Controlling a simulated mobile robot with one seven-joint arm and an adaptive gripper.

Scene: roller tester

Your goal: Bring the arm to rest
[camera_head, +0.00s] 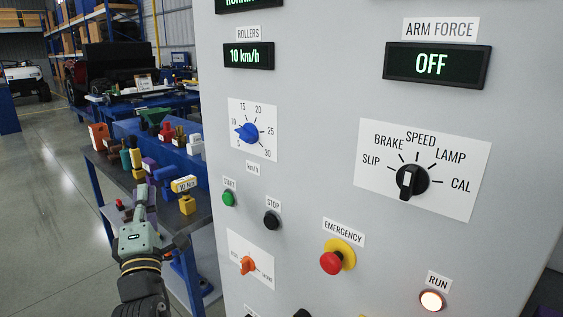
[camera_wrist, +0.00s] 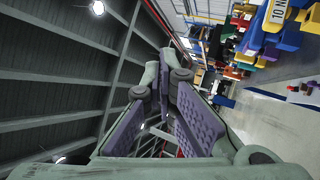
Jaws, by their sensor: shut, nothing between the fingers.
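My gripper (camera_head: 141,196) is in the lower left of the head view, pointing up and away, in front of the bench and left of the control panel. It is shut and empty. In the wrist view the purple-padded fingers (camera_wrist: 167,78) converge at their tips with nothing between them. The gripper appears apart from the panel (camera_head: 325,120).
The panel carries a blue speed dial (camera_head: 246,132), a black selector (camera_head: 411,181), a red emergency button (camera_head: 332,262) and a lit RUN lamp (camera_head: 431,300). Displays read 10 km/h and OFF. A bench (camera_head: 201,216) with several tools stands behind the gripper. Open floor (camera_head: 50,220) lies left.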

